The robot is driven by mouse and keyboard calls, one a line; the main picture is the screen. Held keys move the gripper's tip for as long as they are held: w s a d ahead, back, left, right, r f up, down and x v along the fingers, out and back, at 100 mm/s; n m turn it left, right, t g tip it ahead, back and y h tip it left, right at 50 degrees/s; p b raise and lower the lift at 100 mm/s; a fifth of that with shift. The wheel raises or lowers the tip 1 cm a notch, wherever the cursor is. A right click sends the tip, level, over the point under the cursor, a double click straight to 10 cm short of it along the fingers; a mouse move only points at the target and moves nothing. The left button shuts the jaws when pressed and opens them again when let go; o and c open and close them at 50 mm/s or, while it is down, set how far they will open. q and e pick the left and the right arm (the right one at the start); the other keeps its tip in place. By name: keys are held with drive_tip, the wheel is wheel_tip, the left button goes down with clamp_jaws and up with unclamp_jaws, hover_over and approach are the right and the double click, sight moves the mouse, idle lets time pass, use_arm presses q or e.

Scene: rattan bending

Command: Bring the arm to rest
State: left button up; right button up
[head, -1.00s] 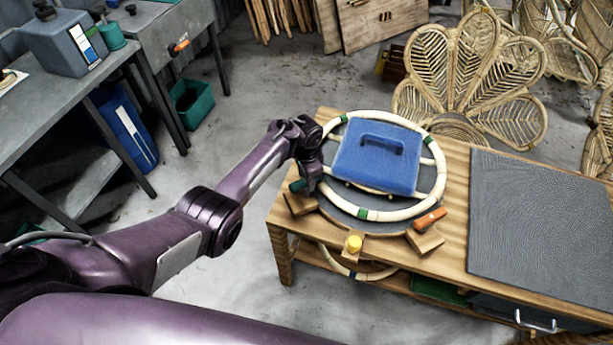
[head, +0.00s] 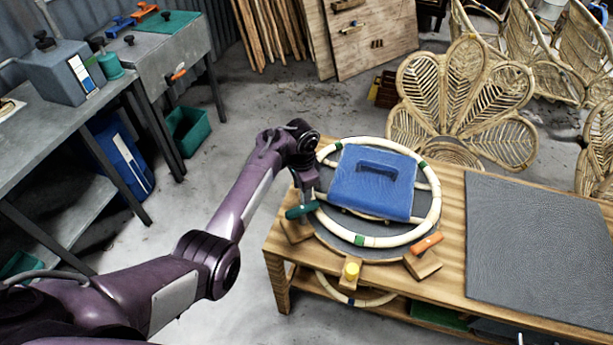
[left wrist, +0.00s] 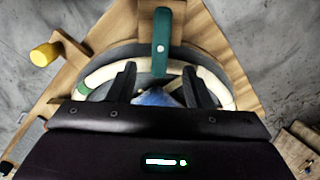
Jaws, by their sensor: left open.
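My left gripper (head: 304,192) is over the left edge of the round bending jig on the wooden bench. Its jaws are open and empty in the left wrist view (left wrist: 160,82). A green clamp handle (head: 302,211) is close below the gripper; in the left wrist view it (left wrist: 162,42) lies beyond the fingertips, apparently apart from them. A cream rattan ring (head: 398,240) with green bands lies on the jig, and between the fingers in the left wrist view part of it shows. A blue block (head: 375,185) with a handle sits inside the ring. My right gripper is not in view.
An orange clamp handle (head: 428,243) and a yellow knob (head: 352,270) stand at the jig's front edge. A dark grey mat (head: 540,240) covers the bench's right part. A metal table (head: 50,140) stands at the left, with open floor between it and the bench.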

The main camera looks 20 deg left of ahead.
use_arm(q)
drive_tip(key=s+a+n+t, duration=0.2)
drive_tip(key=s+a+n, duration=0.15)
drive_tip(key=s, duration=1.15)
drive_tip(key=s+d+r+n+t, duration=0.2)
drive_tip(key=s+r+n, duration=0.2)
drive_tip(key=s+r, duration=0.75)
drive_tip(key=s+f+g+b, duration=0.1)
drive_tip(key=s+f+b, duration=0.15)
drive_tip(key=f, duration=1.75)
drive_tip(key=s+f+g+b, duration=0.15)
drive_tip(key=f+b, duration=0.25)
drive_tip(key=f, duration=1.6)
drive_tip(key=s+a+f+b, duration=0.2)
drive_tip(key=s+f, duration=0.7)
drive_tip(key=f, duration=0.1)
drive_tip(key=s+a+f+b, duration=0.2)
drive_tip(key=s+f+b, duration=0.1)
drive_tip(key=s+f, duration=0.7)
drive_tip(key=shift+s+f, duration=0.2)
drive_tip(key=shift+f, duration=0.55)
